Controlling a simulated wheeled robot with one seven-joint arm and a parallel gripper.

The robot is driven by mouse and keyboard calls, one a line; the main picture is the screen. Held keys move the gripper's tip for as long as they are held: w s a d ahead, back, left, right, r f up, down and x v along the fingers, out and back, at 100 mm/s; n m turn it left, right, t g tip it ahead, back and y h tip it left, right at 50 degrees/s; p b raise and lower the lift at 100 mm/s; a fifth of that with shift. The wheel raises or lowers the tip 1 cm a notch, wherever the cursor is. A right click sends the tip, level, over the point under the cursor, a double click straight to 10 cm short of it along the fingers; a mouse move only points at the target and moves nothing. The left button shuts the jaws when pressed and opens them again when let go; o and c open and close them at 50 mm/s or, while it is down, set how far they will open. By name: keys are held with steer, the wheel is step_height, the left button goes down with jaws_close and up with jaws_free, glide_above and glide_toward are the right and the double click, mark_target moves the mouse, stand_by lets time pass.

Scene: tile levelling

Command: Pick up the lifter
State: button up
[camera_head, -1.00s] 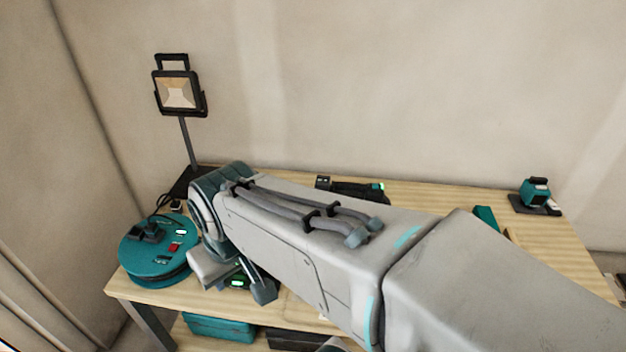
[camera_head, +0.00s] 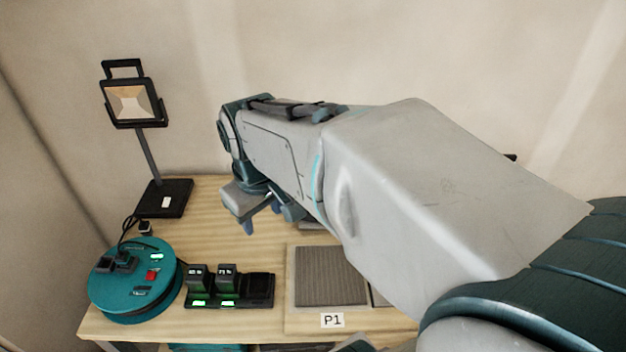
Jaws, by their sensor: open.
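No lifter can be made out now; my arm covers the back middle and right of the workbench (camera_head: 215,235). My gripper (camera_head: 264,218) hangs over the workbench, right of the lamp base and behind the charger. It is open and no object shows between its fingers. Its fingers are partly hidden by the wrist and arm.
A teal cable reel (camera_head: 112,290) stands at the front left. A work lamp (camera_head: 131,101) stands at the back left. A charger (camera_head: 262,290) with two batteries sits at the front. A grey pad (camera_head: 330,276) lies right of it, beside a P1 label (camera_head: 332,320).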

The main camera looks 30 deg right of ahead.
steer(key=w+d+f+n+g+b, duration=0.3)
steer(key=w+d+n, duration=0.4)
steer(key=w+d, duration=1.2)
steer(key=w+d+f+n+b, duration=0.1)
steer(key=d+f, duration=0.3)
steer(key=d, duration=0.3)
steer(key=w+d+f+n, duration=0.1)
steer(key=w+d+f, duration=0.1)
steer(key=d+f, duration=0.4)
steer(key=shift+n+y, duration=0.3)
steer(key=f, duration=0.6)
steer(key=shift+d+f, duration=0.25)
steer(key=shift+d, duration=0.05)
steer(key=f, duration=0.3)
steer(key=a+f+p, duration=0.1)
steer(key=f, duration=0.1)
steer(key=shift+s+f, duration=0.15)
steer(key=shift+s, duration=0.1)
steer(key=shift+d+f, duration=0.1)
steer(key=shift+f, duration=0.15)
steer(key=shift+f, duration=0.25)
steer(key=shift+c, duration=0.4)
